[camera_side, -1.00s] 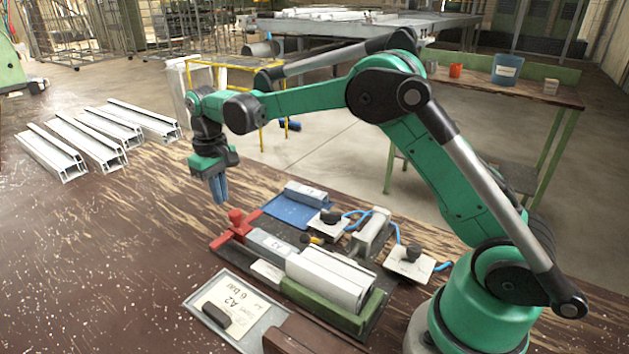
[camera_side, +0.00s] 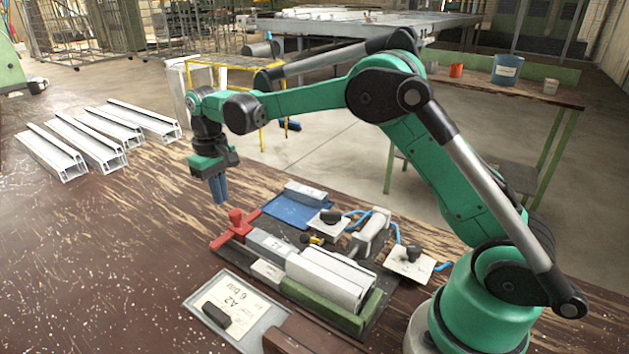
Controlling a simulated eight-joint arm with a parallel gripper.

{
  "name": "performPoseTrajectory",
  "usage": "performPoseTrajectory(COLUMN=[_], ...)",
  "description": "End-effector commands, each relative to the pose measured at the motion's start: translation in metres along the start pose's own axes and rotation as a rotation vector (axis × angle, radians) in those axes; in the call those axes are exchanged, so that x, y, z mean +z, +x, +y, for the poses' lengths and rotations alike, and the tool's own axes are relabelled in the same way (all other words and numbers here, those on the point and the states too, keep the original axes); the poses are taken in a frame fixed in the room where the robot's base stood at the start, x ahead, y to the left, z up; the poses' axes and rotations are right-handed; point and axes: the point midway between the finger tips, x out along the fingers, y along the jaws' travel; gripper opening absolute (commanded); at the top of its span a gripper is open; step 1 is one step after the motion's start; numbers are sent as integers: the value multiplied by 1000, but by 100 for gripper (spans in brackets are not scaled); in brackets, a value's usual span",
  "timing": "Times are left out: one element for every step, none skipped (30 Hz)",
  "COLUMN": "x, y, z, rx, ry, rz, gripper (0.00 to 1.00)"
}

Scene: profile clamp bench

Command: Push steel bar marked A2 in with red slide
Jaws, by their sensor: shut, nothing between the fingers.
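The steel bar marked A2 (camera_side: 270,244) lies in the fixture, between the red slide and the end of a white profile (camera_side: 325,277). The red slide (camera_side: 237,224) stands at the left end of the fixture, with an upright knob, and appears to be against or very close to the bar's left end. My gripper (camera_side: 219,196) points down with its blue fingers shut and empty. In the picture it is just above and left of the red knob, apparently apart from it. How far the bar reaches into the profile is hidden.
A green jaw (camera_side: 330,309) runs along the profile's front. A blue tray (camera_side: 287,211) with another bar lies behind. Black-knobbed white plates (camera_side: 407,262) and blue hoses are at right. A card tray (camera_side: 258,322) marked A2 is in front. White profiles (camera_side: 70,160) lie far left.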

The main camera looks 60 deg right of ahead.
Motion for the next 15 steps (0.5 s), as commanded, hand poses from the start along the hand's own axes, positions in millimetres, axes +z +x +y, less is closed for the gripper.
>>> performPoseTrajectory(x=[0,0,0,0,0,0,0,0,0,0,0,0,0,0,0], y=[0,0,0,0,0,0,0,0,0,1,1,2,4,5,6], z=[0,0,0,0,0,0,0,0,0,0,0,0,0,0,0], rx=[0,0,0,0,0,0,0,0,0,0,0,0,0,0,0], ry=[0,0,0,0,0,0,0,0,0,0,0,0,0,0,0], rz=[0,0,0,0,0,0,0,0,0,0,0,0,0,0,0], gripper=[0,0,0,0,0,0,0,0,0,0,0,0,0,0,0])
